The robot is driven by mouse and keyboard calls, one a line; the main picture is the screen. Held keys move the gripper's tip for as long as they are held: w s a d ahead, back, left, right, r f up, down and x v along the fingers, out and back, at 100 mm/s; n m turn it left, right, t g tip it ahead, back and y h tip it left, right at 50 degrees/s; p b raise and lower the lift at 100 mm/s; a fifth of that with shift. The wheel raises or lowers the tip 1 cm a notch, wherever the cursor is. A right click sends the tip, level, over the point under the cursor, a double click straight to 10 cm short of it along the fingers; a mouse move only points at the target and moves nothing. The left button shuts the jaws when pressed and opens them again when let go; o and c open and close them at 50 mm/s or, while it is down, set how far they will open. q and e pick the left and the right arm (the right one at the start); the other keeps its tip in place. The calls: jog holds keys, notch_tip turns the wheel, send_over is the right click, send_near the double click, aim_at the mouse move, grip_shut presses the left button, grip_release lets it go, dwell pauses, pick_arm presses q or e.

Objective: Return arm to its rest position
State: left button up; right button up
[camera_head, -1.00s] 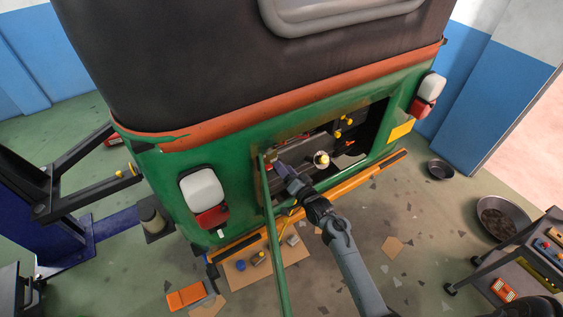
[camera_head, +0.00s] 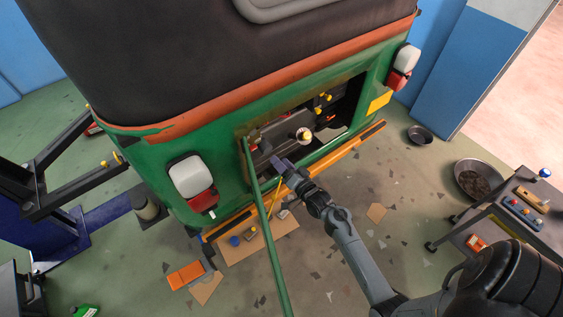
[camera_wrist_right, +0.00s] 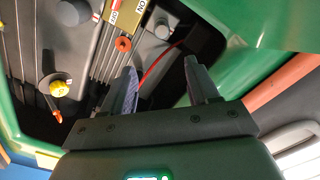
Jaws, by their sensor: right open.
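My right arm (camera_head: 355,255) comes in from the lower right in the head view. My right gripper (camera_head: 280,165) is at the lower edge of the open engine bay (camera_head: 345,110) at the back of the green rickshaw (camera_head: 225,150). In the right wrist view the two fingers (camera_wrist_right: 160,88) stand apart with nothing between them, in front of the engine parts. A yellow cap (camera_wrist_right: 59,88) and an orange knob (camera_wrist_right: 122,44) show beyond them. My left gripper is not in view.
A green panel (camera_head: 265,225) hangs down from the bay's left side, close to my right gripper. An orange bumper (camera_head: 335,155) runs below the bay. A tool cart (camera_head: 510,220) stands at the right. Cardboard (camera_head: 240,250) with small parts lies on the floor.

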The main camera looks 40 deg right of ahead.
jog(key=s+a+r+n+g+y, duration=0.1)
jog(key=s+a+n+g, duration=0.5)
jog(key=s, duration=0.7)
jog(key=s+a+r+n+g+y, duration=0.1)
jog(key=s+a+n+g, duration=0.6)
jog(key=s+a, duration=0.4)
jog(key=s+g, duration=0.1)
jog(key=s, duration=0.1)
jog(key=shift+s+a+r+y, duration=0.25)
jog(key=shift+s+y, duration=0.15)
